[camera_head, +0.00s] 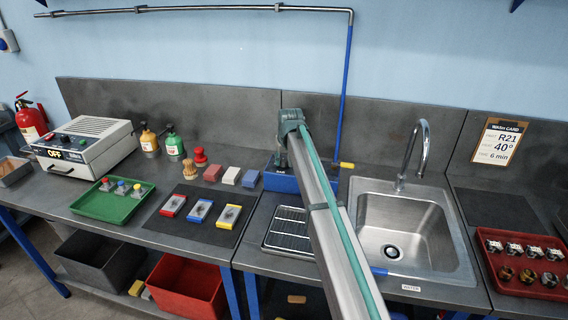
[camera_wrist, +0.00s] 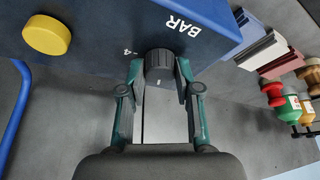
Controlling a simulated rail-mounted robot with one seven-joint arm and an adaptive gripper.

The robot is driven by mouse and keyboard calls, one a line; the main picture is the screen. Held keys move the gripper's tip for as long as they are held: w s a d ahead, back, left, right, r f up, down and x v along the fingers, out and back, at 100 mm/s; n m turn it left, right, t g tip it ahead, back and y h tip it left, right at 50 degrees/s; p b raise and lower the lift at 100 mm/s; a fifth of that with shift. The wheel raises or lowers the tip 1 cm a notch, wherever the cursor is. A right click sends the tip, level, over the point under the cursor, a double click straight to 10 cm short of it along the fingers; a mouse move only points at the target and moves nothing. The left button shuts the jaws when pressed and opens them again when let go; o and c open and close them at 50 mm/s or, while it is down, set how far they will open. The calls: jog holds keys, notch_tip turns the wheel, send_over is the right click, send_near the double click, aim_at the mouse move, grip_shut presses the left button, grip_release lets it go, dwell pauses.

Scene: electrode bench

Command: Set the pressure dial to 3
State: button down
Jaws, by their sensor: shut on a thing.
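The pressure dial (camera_wrist: 160,66) is a dark round knob on a face of a blue box (camera_wrist: 100,25) marked "BAR". A white "4" with a tick mark shows beside the dial; other scale numbers are hidden or out of view. My gripper (camera_wrist: 160,80) has one finger on each side of the dial and is shut on it. Which number the dial points to I cannot tell. In the head view the blue box (camera_head: 281,181) stands at the back of the bench, and my arm hides the dial.
A round yellow knob (camera_wrist: 47,35) sits on the same box, left of the dial. A drain rack (camera_head: 288,230) lies in front.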

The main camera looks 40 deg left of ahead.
jog(key=m+h+b, duration=0.1)
jog(key=m, duration=0.1)
jog(key=m+t+b, duration=0.1)
jog(key=m, duration=0.2)
jog(key=shift+a+m+t+h, duration=0.2)
jog(key=shift+m+t+h, duration=0.1)
jog(key=shift+h, duration=0.1)
jog(key=m+h+b, duration=0.1)
jog(key=m, duration=0.1)
jog(key=m+h+b, duration=0.1)
jog(key=m, duration=0.2)
jog(key=shift+m, duration=0.3)
jog(key=shift+s, duration=0.1)
jog(key=c, duration=0.8)
grip_release()
jog(key=v, duration=1.2)
jog(key=shift+s+a, duration=0.1)
jog(key=shift+s, duration=0.05)
